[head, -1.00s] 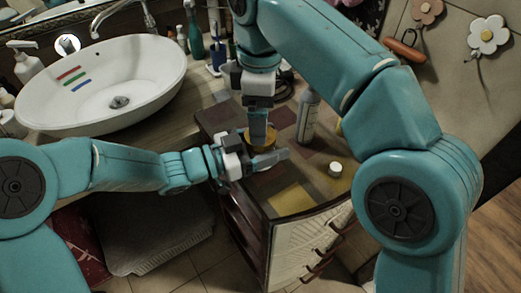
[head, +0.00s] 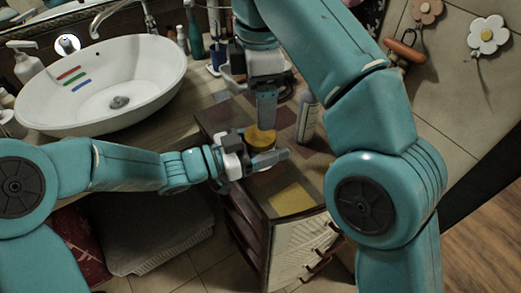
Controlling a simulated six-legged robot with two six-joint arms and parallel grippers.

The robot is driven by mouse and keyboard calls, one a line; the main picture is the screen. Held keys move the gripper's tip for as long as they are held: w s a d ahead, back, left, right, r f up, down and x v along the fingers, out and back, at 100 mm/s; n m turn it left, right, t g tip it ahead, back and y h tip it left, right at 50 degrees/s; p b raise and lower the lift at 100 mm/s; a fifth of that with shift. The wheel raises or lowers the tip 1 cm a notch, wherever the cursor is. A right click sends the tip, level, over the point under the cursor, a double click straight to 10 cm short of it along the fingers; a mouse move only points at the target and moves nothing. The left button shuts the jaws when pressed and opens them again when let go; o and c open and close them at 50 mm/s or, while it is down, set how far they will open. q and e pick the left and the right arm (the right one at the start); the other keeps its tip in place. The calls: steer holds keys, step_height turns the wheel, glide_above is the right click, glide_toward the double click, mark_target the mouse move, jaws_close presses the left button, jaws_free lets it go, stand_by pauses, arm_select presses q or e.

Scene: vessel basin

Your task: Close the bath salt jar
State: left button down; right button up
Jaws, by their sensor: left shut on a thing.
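The bath salt jar (head: 262,138), a small round amber-yellow jar, stands on the patterned cabinet top. My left gripper (head: 267,160) reaches it from the left and is shut on it, hiding its lower front. My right gripper (head: 266,116) points down just above and behind the jar. Its fingers overlap in this view, so I cannot tell whether they are open or hold anything. I cannot make out clearly whether a lid sits on the jar.
A grey bottle (head: 307,118) stands right of the jar. The white oval basin (head: 105,88) is at the left, with bottles (head: 195,36) behind it. The cabinet top (head: 292,199) is clear in front. My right arm covers its right edge.

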mark_target(260, 135)
steer(key=shift+f, duration=4)
steer(key=c, duration=1.1)
steer(key=m, duration=0.3)
steer(key=o, duration=1.2)
steer(key=shift+c, duration=0.2)
steer(key=shift+r, duration=2.25)
